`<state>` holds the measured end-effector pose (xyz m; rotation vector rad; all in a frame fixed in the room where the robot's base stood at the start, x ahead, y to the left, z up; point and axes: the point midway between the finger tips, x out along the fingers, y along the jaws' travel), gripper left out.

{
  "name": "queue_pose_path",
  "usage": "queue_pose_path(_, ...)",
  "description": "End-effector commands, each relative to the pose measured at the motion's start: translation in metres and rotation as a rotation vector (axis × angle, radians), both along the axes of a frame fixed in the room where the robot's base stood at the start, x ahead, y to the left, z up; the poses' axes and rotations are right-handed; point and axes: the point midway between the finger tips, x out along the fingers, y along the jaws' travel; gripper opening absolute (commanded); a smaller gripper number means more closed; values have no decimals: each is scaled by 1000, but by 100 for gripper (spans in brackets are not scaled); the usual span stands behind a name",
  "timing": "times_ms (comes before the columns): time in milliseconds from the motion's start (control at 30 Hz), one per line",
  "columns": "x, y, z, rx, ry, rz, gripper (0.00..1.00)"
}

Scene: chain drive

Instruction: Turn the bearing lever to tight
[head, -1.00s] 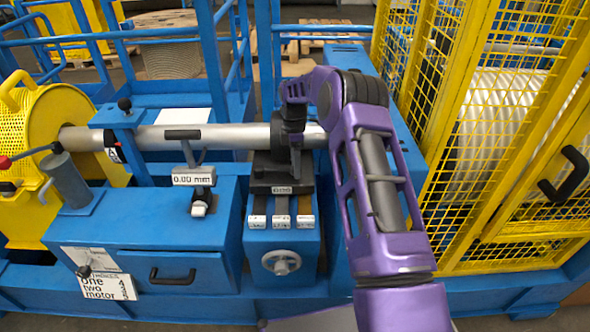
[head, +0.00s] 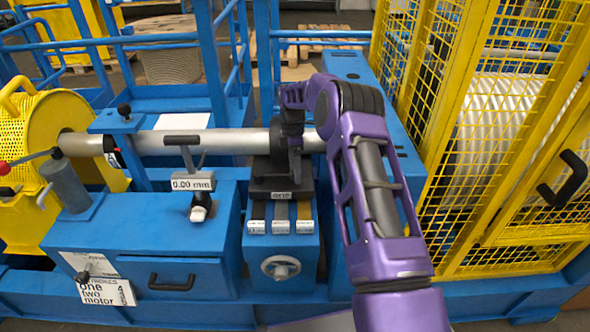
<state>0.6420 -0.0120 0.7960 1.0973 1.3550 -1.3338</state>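I cannot tell for certain which handle is the bearing lever. A lever with a black knob (head: 124,110) stands on a blue bracket over the left part of the silver shaft (head: 222,141). A red-tipped lever (head: 28,160) sticks out at the far left beside a grey cylinder (head: 66,188). No tight marking is readable. My gripper (head: 293,143) is far right of both levers, at the dark collar (head: 277,137) around the shaft. Its fingers merge with the dark collar, so I cannot tell whether they are open, or whether they touch it.
A T-handled gauge (head: 192,183) reading 0.00 mm stands before the shaft. A drawer (head: 172,280) is at the front left. A yellow mesh guard (head: 470,150) closes off the right.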

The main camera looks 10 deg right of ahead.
Motion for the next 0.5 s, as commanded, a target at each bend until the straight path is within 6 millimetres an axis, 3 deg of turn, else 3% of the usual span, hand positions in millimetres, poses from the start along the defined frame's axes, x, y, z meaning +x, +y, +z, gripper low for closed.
queue_pose_path(267,2,0,10,0,1,-1,73)
queue_pose_path(500,12,0,59,0,-3,-1,73)
